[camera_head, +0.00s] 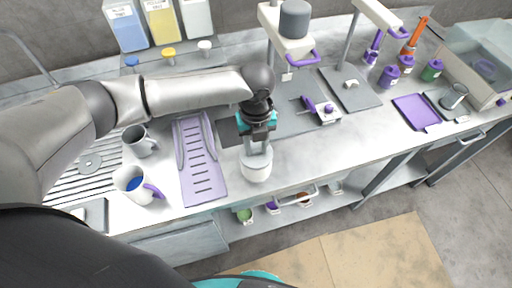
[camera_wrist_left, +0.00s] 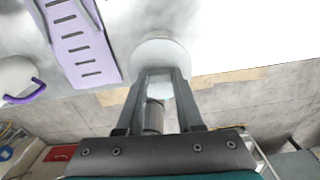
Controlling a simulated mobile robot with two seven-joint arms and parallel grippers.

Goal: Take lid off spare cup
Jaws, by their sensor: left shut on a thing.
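The spare cup appears to be the white round vessel (camera_head: 256,170) at the counter's front edge, right of the purple slotted rack. Its white top, which looks like a lid (camera_wrist_left: 160,49), shows beyond my fingers in the left wrist view. My left gripper (camera_head: 257,147) points down over it, fingers shut on the lid's top; the fingers also show in the left wrist view (camera_wrist_left: 160,75). The exact grip spot is hidden by the fingers. I cannot tell whether the lid is apart from the cup. My right gripper is not in view.
The purple slotted rack (camera_head: 201,165) lies to the left, with a white mug with purple handle (camera_head: 132,184) and a grey mug (camera_head: 139,141) beyond it. A white machine (camera_head: 284,40) stands behind. The counter to the right of the cup is clear.

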